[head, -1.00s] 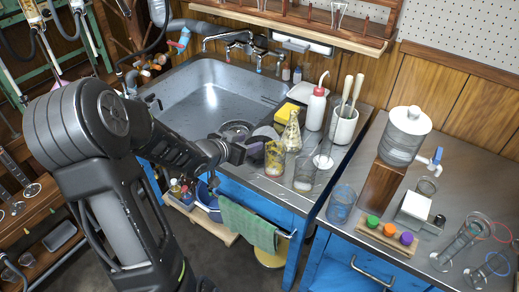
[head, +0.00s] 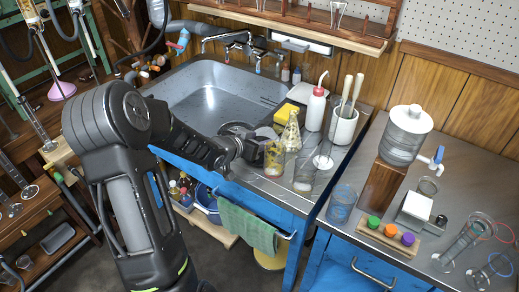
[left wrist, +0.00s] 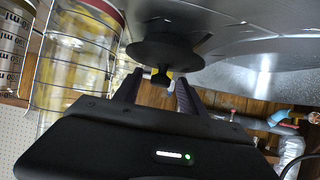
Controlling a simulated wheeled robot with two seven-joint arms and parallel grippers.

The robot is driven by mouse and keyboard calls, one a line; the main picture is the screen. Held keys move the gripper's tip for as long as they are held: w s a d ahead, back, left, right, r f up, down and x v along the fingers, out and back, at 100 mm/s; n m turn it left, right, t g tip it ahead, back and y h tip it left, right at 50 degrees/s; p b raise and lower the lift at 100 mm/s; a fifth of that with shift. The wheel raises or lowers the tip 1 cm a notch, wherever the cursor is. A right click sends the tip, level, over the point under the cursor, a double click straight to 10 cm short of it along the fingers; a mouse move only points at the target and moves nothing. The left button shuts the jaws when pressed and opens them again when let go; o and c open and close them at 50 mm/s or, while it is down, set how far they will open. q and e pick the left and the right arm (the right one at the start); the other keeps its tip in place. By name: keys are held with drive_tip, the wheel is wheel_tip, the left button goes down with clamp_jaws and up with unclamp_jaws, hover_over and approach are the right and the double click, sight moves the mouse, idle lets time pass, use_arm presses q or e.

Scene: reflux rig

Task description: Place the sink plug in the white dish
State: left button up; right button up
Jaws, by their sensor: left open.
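The dark round sink plug (head: 237,127) lies on the steel ledge at the sink's front edge, partly behind my left gripper. In the left wrist view, which is upside down, the plug (left wrist: 165,53) shows as a dark disc with a short knob. My left gripper (head: 257,150) is open. Its two fingers (left wrist: 160,78) stand apart, with the knob between their tips in that picture; I cannot tell whether they touch it.
The yellow-stained beaker (head: 274,158) stands close to the right of my gripper, also large in the left wrist view (left wrist: 75,65). A flask (head: 291,135), a clear beaker (head: 304,175) and a wash bottle (head: 315,110) crowd the counter. The sink basin (head: 205,95) lies behind.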

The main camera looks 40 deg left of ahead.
use_arm(q)
drive_tip(key=shift+w+f, duration=0.15)
drive_tip(key=shift+w, duration=0.2)
idle(0.3)
clamp_jaws()
idle(0.4)
